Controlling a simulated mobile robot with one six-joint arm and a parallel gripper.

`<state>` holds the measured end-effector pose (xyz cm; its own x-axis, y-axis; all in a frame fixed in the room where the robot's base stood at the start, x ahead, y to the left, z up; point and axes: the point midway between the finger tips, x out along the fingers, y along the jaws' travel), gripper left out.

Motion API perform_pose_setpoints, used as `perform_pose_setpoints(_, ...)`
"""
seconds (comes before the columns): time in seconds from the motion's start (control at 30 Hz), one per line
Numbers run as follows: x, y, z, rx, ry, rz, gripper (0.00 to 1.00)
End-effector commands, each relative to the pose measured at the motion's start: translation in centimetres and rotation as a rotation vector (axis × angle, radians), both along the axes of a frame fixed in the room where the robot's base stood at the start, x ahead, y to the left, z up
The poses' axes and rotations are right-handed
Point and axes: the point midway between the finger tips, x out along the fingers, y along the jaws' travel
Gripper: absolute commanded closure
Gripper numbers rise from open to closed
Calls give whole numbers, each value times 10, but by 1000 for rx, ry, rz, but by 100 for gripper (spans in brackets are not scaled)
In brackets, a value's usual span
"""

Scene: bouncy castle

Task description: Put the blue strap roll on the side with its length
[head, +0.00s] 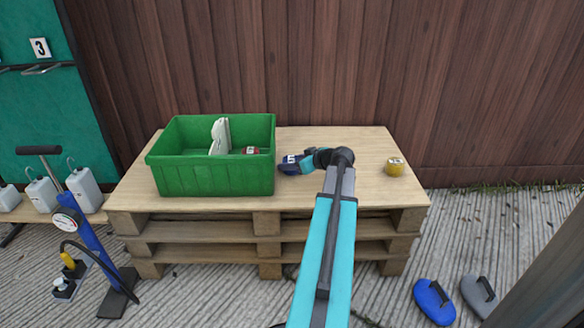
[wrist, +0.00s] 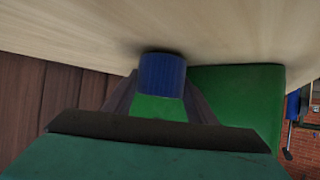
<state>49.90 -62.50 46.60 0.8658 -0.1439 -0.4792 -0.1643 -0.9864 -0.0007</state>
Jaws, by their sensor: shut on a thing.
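The blue strap roll (head: 291,165) is at the middle of the pallet table, just right of the green crate. A white label with dark marks shows on it. My gripper (head: 303,161) reaches in from the right and is shut on the roll. In the wrist view the blue roll (wrist: 162,74) sits between the two fingers of my gripper (wrist: 160,95), close to or touching the wooden top. The green crate (head: 215,181) stands on the left of the table and holds a white item (head: 219,136) and a red roll (head: 250,150). Its side also shows in the wrist view (wrist: 240,105).
A yellow roll (head: 395,168) with a pale label stands at the right of the wooden pallet table (head: 350,190). The top between it and my arm is clear. A blue pump (head: 90,245) stands on the ground at the left. A wooden fence (head: 290,60) rises behind.

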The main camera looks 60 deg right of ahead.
Motion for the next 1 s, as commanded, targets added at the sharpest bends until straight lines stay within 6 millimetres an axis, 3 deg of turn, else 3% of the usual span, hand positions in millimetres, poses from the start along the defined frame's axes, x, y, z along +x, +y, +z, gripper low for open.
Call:
perform_pose_setpoints(0.53, 0, 0, -10, 0, -1, 0, 75)
perform_pose_setpoints(0.57, 0, 0, -9, 0, 0, 0, 45)
perform_pose_setpoints(0.6, 0, 0, -9, 0, 0, 0, 41)
perform_pose_setpoints(1.0, 0, 0, -7, 0, 0, 0, 41)
